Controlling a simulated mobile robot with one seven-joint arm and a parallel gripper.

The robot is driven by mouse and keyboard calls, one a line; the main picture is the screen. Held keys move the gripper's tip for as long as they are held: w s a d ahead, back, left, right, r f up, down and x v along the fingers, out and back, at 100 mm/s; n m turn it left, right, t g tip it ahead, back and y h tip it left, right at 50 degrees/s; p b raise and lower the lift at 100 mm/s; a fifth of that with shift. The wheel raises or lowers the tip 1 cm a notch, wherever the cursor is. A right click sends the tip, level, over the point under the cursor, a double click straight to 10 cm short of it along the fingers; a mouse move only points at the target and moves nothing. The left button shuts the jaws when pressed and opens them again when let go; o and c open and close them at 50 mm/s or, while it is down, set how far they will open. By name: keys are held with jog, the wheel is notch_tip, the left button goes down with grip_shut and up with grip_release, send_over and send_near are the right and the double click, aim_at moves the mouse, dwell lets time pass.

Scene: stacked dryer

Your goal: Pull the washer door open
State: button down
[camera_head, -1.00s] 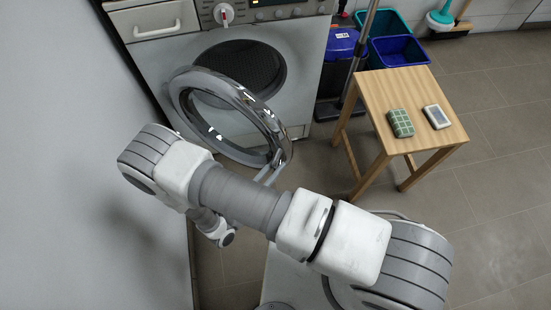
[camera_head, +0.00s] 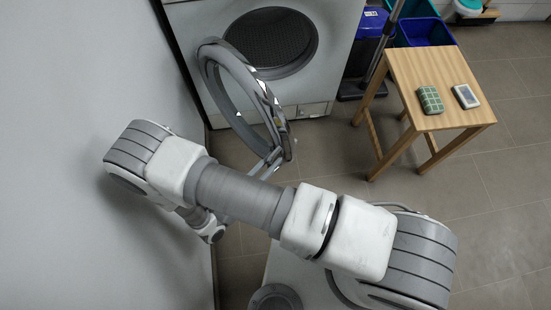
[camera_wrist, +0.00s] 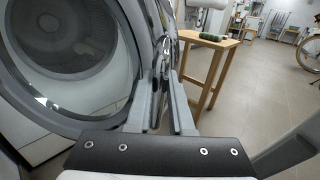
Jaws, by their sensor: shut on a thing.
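The washer (camera_head: 335,60) stands at the top of the head view, with its dark round drum opening (camera_head: 271,42) uncovered. Its round door (camera_head: 226,88), a glossy ring, is swung well out to the left side and stands apart from the opening. My gripper (camera_head: 268,163) is shut on the door's rim at its free lower right edge. In the wrist view the door's rim (camera_wrist: 163,50) runs between the two grey fingers (camera_wrist: 160,95), and the drum (camera_wrist: 72,35) shows at left. The exact contact on the rim is partly hidden.
A wooden stool (camera_head: 430,65) with a green patterned item (camera_head: 430,99) and a white device (camera_head: 465,96) stands at right. Blue bins (camera_head: 424,32) and a pole stand behind it. A plain wall (camera_head: 80,150) closes the left side. Floor at lower right is clear.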

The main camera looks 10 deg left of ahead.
jog(key=shift+s+a, duration=0.75)
jog(key=shift+a, duration=0.1)
jog(key=c, duration=0.8)
grip_release()
jog(key=shift+r, duration=0.1)
